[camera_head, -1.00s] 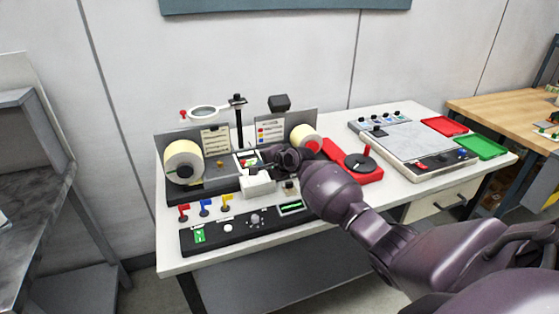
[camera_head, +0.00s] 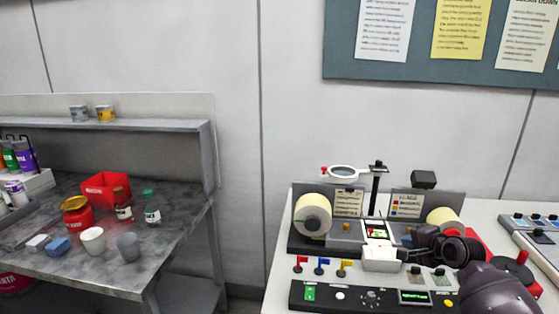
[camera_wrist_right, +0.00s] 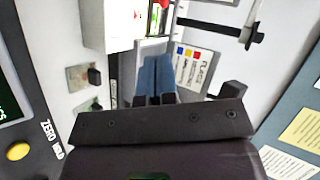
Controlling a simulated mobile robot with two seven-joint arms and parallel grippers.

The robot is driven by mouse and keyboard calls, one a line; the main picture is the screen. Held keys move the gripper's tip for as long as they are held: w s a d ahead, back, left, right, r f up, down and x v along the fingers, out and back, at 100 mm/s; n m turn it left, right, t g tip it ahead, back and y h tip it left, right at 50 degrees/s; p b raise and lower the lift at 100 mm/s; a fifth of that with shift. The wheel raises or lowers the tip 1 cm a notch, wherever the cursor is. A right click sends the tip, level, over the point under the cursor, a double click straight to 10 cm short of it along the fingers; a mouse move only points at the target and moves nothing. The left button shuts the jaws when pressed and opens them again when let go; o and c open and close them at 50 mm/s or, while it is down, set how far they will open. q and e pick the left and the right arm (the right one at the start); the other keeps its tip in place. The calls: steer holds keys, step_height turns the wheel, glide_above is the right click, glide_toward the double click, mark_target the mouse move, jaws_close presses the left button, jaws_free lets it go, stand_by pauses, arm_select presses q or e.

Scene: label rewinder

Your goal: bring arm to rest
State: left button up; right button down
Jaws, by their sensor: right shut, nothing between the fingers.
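My right arm comes in from the lower right of the head view. Its gripper (camera_head: 408,254) is by the right side of the white box-shaped part of the label rewinder (camera_head: 382,263). In the right wrist view the narrow blue-grey fingers (camera_wrist_right: 157,75) are together with nothing between them. The rewinder's panel and its card with coloured squares lie beyond them. I cannot tell whether the fingers touch the machine. The rewinder's left roll (camera_head: 313,215) shows fully; my arm partly covers the area below the right roll (camera_head: 444,219). My left gripper is not in view.
A ring magnifier (camera_head: 342,172) and a dark post (camera_head: 375,190) rise above the rewinder. A control panel (camera_head: 375,298) with coloured flags lies in front. A red base (camera_head: 527,276) stands right of my arm. A grey bench (camera_head: 165,240) with cups and bottles is left, across a gap.

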steer(key=s+a+f+n+h, duration=0.1)
steer(key=s+a+f+n, duration=0.3)
steer(key=s+f, duration=0.3)
steer(key=s+a+f+n+h+b, duration=0.1)
steer(key=s+a+f+n, duration=0.3)
steer(key=s, duration=1.2)
steer(key=s+a+f+n+h, duration=0.1)
steer(key=s+a+f+n, duration=0.3)
steer(key=s+f+n, duration=0.3)
steer(key=s+f, duration=0.3)
steer(key=s, duration=0.2)
steer(key=shift+a, duration=0.35)
steer(key=shift+s+d, duration=0.1)
steer(key=shift+d, duration=0.1)
